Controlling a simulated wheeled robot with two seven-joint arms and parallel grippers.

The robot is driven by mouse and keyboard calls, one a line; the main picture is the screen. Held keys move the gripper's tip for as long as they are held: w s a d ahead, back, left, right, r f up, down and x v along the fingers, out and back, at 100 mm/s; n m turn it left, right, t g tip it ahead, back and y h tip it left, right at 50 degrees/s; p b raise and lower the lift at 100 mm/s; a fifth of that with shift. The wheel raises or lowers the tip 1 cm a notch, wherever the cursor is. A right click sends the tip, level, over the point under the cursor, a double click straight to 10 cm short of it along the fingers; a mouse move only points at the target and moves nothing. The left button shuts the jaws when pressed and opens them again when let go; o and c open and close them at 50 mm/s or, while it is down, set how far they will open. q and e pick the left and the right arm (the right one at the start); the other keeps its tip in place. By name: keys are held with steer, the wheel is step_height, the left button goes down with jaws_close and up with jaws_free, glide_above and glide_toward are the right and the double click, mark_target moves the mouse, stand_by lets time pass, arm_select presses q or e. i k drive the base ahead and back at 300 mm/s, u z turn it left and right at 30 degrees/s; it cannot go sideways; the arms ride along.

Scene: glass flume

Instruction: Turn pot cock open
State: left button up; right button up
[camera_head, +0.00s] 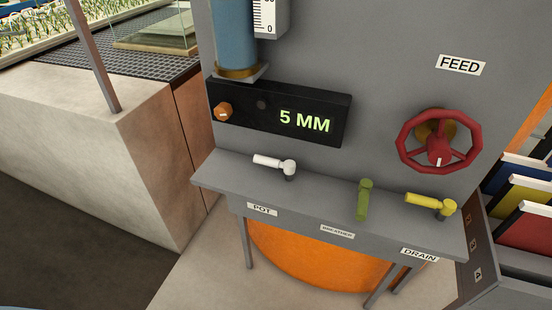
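The pot cock (275,164) is a white lever on the grey shelf, above the label reading POT (262,210). Its handle points left, along the shelf, from a round pivot at its right end. Neither of my grippers shows in the head view, and nothing touches the cock.
On the same shelf (310,194) are a green lever (363,199) pointing toward the front and a yellow lever (430,203) above the DRAIN label (419,255). Behind stand a display reading 5 MM (304,121) and a red FEED handwheel (438,142). A concrete block (110,150) is at left.

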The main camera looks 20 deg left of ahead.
mark_target(289, 167)
steer(key=u, duration=2.25)
steer(key=i, duration=1.35)
steer(key=z, duration=1.7)
